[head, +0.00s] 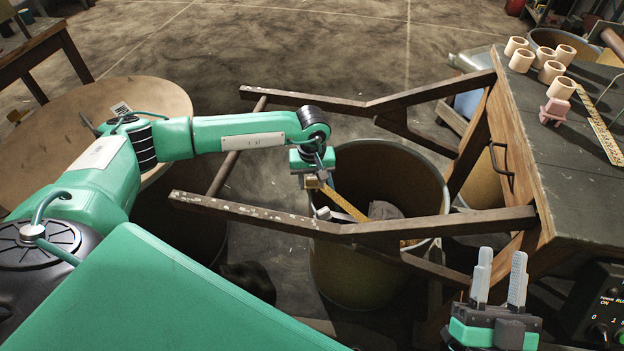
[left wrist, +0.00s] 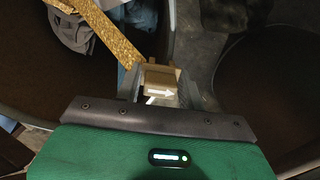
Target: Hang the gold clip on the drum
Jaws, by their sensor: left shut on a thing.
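The gold clip (left wrist: 160,82) is a small tan-gold block with a white arrow on it. My left gripper (head: 318,187) is shut on it, and its fingers show on both sides of the clip in the left wrist view. The drum (head: 362,275) is a large open tan bin standing on the floor. The left gripper is over the drum's left rim, and in the left wrist view the rim runs up to the clip. I cannot tell whether the clip touches the rim. My right gripper (head: 501,270) is open and empty at the lower right.
A wooden frame (head: 340,232) has bars beside the left gripper and across the drum. A gold-brown strip (head: 345,205) and grey cloth (head: 384,210) are in the drum. A workbench (head: 560,190) with several cream rings stands right. A round tabletop (head: 160,95) is left.

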